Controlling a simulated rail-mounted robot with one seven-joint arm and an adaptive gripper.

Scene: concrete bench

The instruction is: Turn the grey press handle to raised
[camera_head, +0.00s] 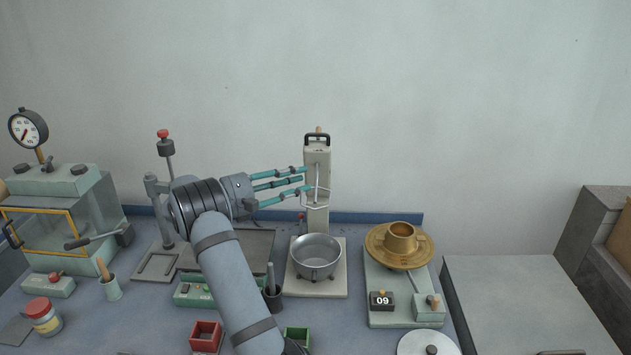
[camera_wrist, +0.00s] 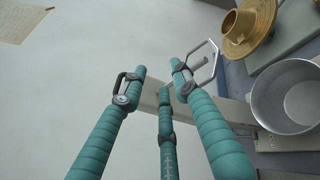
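A pale upright column (camera_head: 318,212) stands behind a metal bowl (camera_head: 316,256) on a light base plate. A thin grey bent-rod handle (camera_head: 315,203) shows on the column's front; I take it to be the press handle. In the wrist view its angular loop (camera_wrist: 207,65) shows beside the right finger's tip. My gripper (camera_head: 303,179) reaches in from the left with its teal fingers spread. In the wrist view the fingers (camera_wrist: 158,82) are apart with nothing held between them. Whether the right fingertip touches the rod cannot be told.
A brass dish with a cup (camera_head: 400,239) stands on a scale right of the bowl. A red-knobbed post (camera_head: 168,148) stands left, near my arm. A dark pot (camera_head: 272,299) sits below my gripper. A bare grey block top (camera_head: 520,300) is at right.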

